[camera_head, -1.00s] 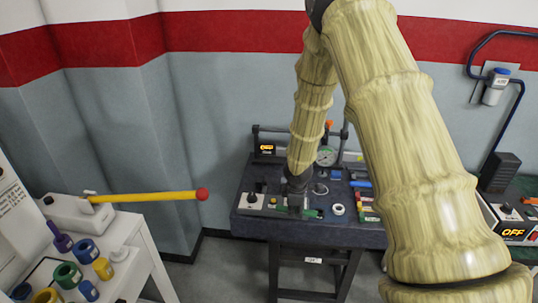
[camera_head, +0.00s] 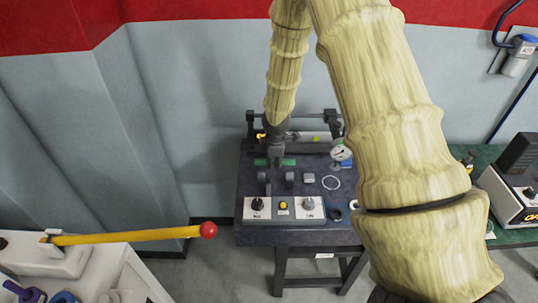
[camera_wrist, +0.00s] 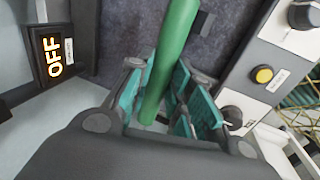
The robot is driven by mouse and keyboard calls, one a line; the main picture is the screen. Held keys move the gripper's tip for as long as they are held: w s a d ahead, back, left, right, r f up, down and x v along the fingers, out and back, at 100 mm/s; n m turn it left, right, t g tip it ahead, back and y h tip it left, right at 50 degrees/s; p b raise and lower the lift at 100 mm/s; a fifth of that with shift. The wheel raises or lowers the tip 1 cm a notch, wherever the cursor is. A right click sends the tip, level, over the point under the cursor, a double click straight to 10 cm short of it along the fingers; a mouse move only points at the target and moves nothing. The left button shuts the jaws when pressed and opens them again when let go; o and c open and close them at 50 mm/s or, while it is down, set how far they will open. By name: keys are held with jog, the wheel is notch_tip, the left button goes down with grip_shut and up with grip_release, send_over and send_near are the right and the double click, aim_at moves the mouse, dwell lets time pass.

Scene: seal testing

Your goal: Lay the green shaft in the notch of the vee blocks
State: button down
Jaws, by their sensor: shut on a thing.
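The green shaft (camera_head: 289,162) is held crosswise in my gripper (camera_head: 275,160) over the dark bench, with an end showing on each side of the jaws. In the wrist view the green shaft (camera_wrist: 172,55) runs between the teal pads of my gripper (camera_wrist: 163,88), which is shut on it. Two small dark grey upright blocks, seemingly the vee blocks, stand in front of the gripper: the left block (camera_head: 263,183) and the right block (camera_head: 290,179). Their notches are too small to make out. The shaft appears behind them and apart from them; its height is unclear.
A control panel with knobs (camera_head: 283,208) lies along the bench front. A dark frame (camera_head: 318,125) stands at the back. A yellow rod with a red ball (camera_head: 208,230) juts in at left.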

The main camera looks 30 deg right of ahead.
notch_tip(320, 180, down, 4)
jog(key=b, duration=0.3)
jog(key=shift+s+r, duration=0.1)
jog(key=shift+r, duration=0.05)
jog(key=shift+f+b, duration=0.35)
jog(key=shift+b, duration=0.15)
jog(key=shift+s+f+b, duration=0.3)
jog(key=shift+s+b, duration=0.05)
jog(key=shift+w+f, duration=0.2)
jog(key=shift+f, duration=0.3)
jog(key=shift+s, duration=0.1)
jog(key=shift+r, duration=0.1)
jog(key=shift+f+b, duration=0.45)
jog(key=shift+f, duration=0.1)
